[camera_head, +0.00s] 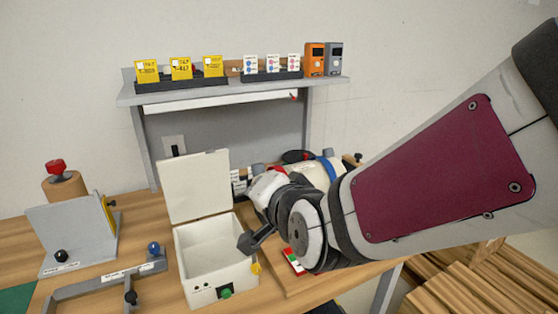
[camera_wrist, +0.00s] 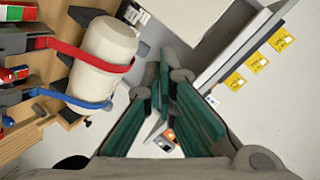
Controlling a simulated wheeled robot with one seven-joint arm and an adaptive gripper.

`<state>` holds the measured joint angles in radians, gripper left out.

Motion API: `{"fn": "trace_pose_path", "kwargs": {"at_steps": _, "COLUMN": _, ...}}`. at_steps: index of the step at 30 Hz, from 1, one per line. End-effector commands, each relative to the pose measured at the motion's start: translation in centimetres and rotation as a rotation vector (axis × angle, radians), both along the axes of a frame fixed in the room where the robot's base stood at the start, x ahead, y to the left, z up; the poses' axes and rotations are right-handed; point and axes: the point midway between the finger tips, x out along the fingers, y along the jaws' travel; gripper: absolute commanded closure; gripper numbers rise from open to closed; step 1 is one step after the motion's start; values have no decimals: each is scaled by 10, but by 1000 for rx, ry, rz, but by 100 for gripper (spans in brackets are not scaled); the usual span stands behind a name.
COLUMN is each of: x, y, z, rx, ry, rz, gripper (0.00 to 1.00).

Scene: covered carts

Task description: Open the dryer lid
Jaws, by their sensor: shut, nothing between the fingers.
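The dryer appears to be the white box (camera_head: 215,268) on the table in the head view. Its lid (camera_head: 194,186) stands upright at the back, tilted slightly backward, and the empty inside shows. A green knob (camera_head: 225,292) and a yellow part (camera_head: 256,268) are on the box. My arm's wrist is just right of the box. My gripper (camera_wrist: 160,62) shows in the wrist view with its teal fingers closed together and nothing between them. I cannot clearly make out the box in the wrist view.
A white cylinder (camera_wrist: 103,58) with red and blue straps lies close to my fingers in the wrist view. A grey shelf (camera_head: 230,88) with cards stands behind. A grey fixture (camera_head: 75,237) and a bracket (camera_head: 100,284) are left of the box.

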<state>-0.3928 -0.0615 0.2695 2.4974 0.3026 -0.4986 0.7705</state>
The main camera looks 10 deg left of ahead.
Motion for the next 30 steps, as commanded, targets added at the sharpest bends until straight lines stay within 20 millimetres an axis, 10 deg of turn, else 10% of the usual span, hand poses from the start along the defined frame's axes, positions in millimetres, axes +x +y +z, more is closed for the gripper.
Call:
{"fn": "trace_pose_path", "kwargs": {"at_steps": 10, "x": -14, "y": 103, "z": -38, "rx": 529, "ry": -42, "rz": -38, "gripper": 100}}
{"fn": "trace_pose_path", "kwargs": {"at_steps": 20, "x": -30, "y": 124, "z": -44, "rx": 735, "ry": -59, "rz": -54, "gripper": 100}}
{"fn": "trace_pose_path", "kwargs": {"at_steps": 30, "x": 12, "y": 149, "z": -40, "rx": 738, "ry": -61, "rz": -56, "gripper": 100}}
